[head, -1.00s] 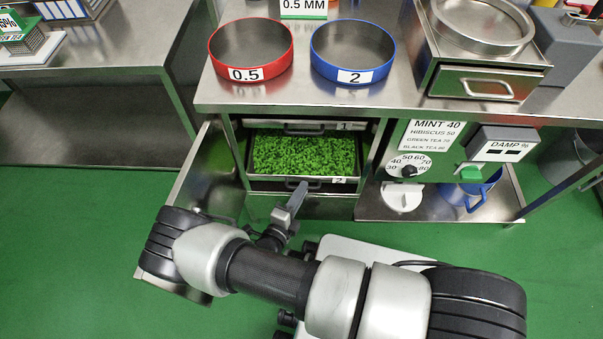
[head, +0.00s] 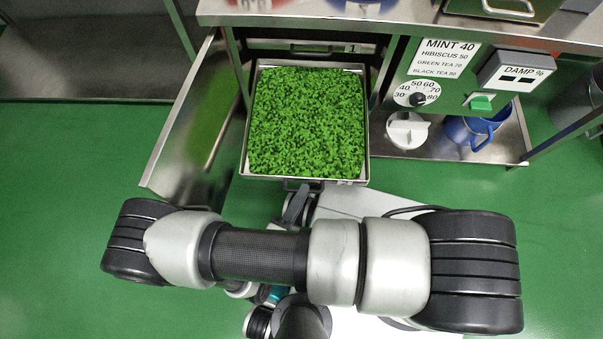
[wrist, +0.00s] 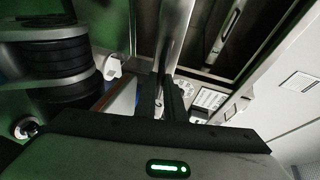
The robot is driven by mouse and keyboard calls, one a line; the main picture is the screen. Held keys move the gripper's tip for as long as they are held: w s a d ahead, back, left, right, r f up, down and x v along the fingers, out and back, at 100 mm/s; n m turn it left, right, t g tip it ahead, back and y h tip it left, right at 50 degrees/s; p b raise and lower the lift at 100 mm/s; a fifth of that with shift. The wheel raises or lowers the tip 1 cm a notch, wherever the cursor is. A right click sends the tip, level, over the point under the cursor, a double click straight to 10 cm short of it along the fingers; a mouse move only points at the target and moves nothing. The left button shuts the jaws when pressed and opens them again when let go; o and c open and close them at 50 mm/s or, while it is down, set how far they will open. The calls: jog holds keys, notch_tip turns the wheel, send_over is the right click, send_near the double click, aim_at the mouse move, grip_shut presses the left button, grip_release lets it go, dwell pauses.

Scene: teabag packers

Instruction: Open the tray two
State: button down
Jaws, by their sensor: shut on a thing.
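Tray two (head: 366,125) is a metal tray full of green leaves, pulled well out of the cabinet below tray one (head: 330,48). Its front edge faces my arm. My gripper (head: 297,195) is at the middle of that front edge, shut on the tray's dark handle (head: 290,184), which it mostly hides. In the wrist view the gripper's dark fingers (wrist: 163,80) point up at a metal edge. The handle cannot be made out clearly there.
An open metal cabinet door (head: 180,130) stands on the left of the tray. On the right are a panel with a dial (head: 417,97), a damp meter (head: 516,70) and a blue jug (head: 470,130) on a low shelf. Green floor is free on the left.

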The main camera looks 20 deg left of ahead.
jog(key=shift+s, duration=0.1)
jog(key=c, duration=1.8)
grip_release()
jog(key=shift+c, duration=0.2)
